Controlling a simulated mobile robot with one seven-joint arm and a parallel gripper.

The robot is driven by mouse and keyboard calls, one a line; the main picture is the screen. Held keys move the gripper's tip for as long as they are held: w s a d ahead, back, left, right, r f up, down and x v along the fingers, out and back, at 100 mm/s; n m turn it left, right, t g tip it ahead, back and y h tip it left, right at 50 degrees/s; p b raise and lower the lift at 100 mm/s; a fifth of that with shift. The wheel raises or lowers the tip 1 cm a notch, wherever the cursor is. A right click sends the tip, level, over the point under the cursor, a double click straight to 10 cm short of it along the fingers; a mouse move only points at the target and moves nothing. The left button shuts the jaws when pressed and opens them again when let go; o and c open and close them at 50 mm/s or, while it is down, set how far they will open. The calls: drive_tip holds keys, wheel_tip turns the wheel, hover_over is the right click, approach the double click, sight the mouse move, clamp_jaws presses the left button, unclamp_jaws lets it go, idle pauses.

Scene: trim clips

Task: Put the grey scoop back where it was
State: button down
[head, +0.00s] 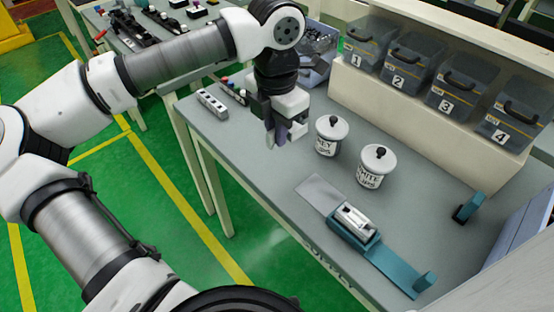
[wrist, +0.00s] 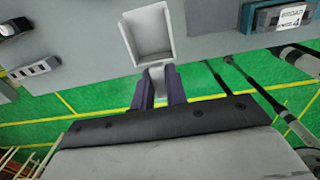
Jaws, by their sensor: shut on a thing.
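The grey scoop (wrist: 150,38) shows in the wrist view as a light grey, open, tray-like pan with a short handle. My gripper (wrist: 158,85) is shut on the handle, one dark finger on each side. In the head view my gripper (head: 277,138) points down over the left part of the grey table (head: 255,160). There the scoop is hard to tell from the gripper. I cannot tell whether the scoop touches the table.
Two white lidded jars (head: 327,140) (head: 371,172) stand right of my gripper. Numbered dark bins (head: 366,48) line the back. A teal fixture (head: 358,236) lies near the front edge. A holed block (head: 212,103) sits at the left.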

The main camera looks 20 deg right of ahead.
sight(277, 174)
wheel_tip(277, 174, down, 10)
drive_tip(key=shift+f+p, duration=0.1)
drive_tip(key=shift+p, duration=0.65)
drive_tip(key=shift+f, duration=0.15)
drive_tip(key=c, duration=1.4)
unclamp_jaws()
